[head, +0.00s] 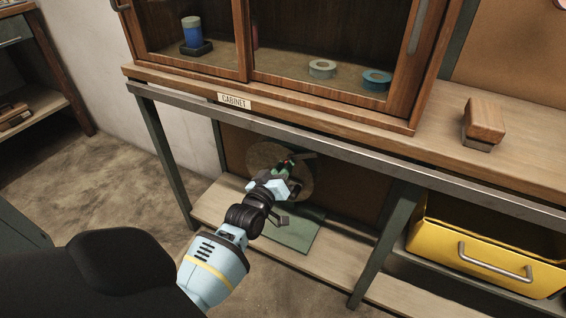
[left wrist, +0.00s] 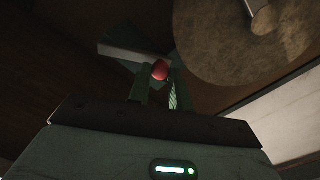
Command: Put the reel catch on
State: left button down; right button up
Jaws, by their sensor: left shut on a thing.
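A large round reel disc (head: 262,158) stands upright on the low shelf under the bench. It fills the upper right of the left wrist view (left wrist: 215,55), with a pale hub or arm (left wrist: 260,18) at its middle. My left gripper (head: 290,165) is in front of the disc. In the left wrist view its fingers are shut on a small red knob (left wrist: 160,70), which seems to be part of the reel catch. My right gripper is not in view.
A green base plate (head: 295,237) lies on the low shelf below my arm. The bench edge (head: 330,143) runs just above my gripper. A bench leg (head: 385,245) and a yellow drawer (head: 475,248) are to the right. A wooden block (head: 485,118) sits on the bench.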

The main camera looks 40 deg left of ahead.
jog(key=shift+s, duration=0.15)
pick_arm(q)
jog(key=c, duration=1.3)
grip_release()
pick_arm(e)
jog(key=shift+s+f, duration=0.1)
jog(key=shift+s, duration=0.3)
pick_arm(q)
jog(key=shift+s, duration=0.1)
jog(key=p+v, duration=0.2)
jog(key=v, duration=0.5)
jog(key=shift+s+d, duration=0.15)
jog(key=shift+s, duration=0.15)
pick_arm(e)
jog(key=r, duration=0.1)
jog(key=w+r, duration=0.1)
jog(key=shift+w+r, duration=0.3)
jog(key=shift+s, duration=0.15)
